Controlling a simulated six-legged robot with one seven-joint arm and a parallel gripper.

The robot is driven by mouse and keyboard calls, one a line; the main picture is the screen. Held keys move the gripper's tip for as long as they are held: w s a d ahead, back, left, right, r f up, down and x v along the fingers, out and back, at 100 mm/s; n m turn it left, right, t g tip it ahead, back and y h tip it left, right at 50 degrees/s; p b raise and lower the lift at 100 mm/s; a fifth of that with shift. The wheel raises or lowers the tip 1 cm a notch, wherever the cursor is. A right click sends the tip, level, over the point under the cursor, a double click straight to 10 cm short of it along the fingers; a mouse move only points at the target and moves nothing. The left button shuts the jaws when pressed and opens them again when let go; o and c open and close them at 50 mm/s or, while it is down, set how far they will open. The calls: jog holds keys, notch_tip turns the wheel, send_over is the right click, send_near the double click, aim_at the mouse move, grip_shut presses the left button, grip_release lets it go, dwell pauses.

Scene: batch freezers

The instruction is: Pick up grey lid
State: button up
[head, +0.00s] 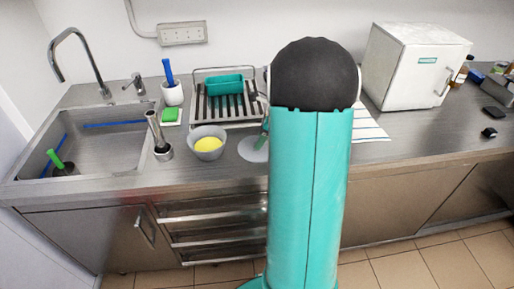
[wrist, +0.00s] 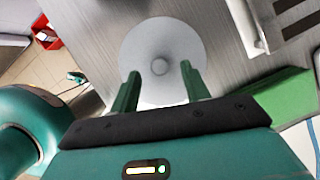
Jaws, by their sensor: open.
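The grey lid (wrist: 160,40) is a round disc with a small knob (wrist: 159,66) in its middle. It lies on the steel counter in the wrist view. In the head view the lid (head: 250,150) shows only in part, as my arm hides its right side. My gripper (wrist: 160,78) is open, with its two green fingers over the near part of the lid, one to each side of the knob. Nothing is held between the fingers. I cannot tell whether the fingertips touch the lid.
A grey bowl with yellow contents (head: 208,146) stands just left of the lid. A metal cup with a tool (head: 159,143) is further left, by the sink (head: 100,150). A dish rack (head: 225,108) is behind. A white box freezer (head: 412,68) stands at right.

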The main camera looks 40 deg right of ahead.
jog(key=shift+x, duration=1.05)
jog(key=shift+c, duration=0.5)
grip_shut()
jog(key=shift+r, duration=0.1)
